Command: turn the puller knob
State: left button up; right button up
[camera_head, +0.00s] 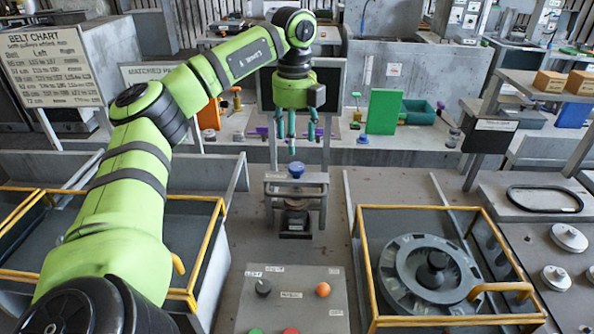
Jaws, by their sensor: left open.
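The puller (297,200) is a grey metal frame standing on the middle of the bench. A blue knob (296,169) sits on top of it, and I take this to be the puller knob. A dark round part (296,214) is inside the frame below. My left gripper (297,138) hangs from the green arm with its teal fingers pointing down. It is open and empty. In the picture it is just above the blue knob, with a small gap between; the depth between them is hard to judge. My right gripper does not show.
A control panel (291,299) with coloured buttons lies at the front. A yellow-railed tray (372,240) with a round grey housing (428,275) is on the right. Another yellow-railed tray (205,238) is partly behind my left arm. A green plate (384,111) stands behind.

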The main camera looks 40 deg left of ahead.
aim_at(296, 166)
pick_arm(q)
jog(key=f, duration=0.2)
jog(key=f+p, duration=0.2)
jog(key=f, duration=0.1)
jog(key=shift+w+f, duration=0.25)
jog(key=shift+f, duration=0.75)
jog(key=shift+w+f, duration=0.1)
jog(key=c, duration=1.1)
jog(key=shift+c, duration=0.2)
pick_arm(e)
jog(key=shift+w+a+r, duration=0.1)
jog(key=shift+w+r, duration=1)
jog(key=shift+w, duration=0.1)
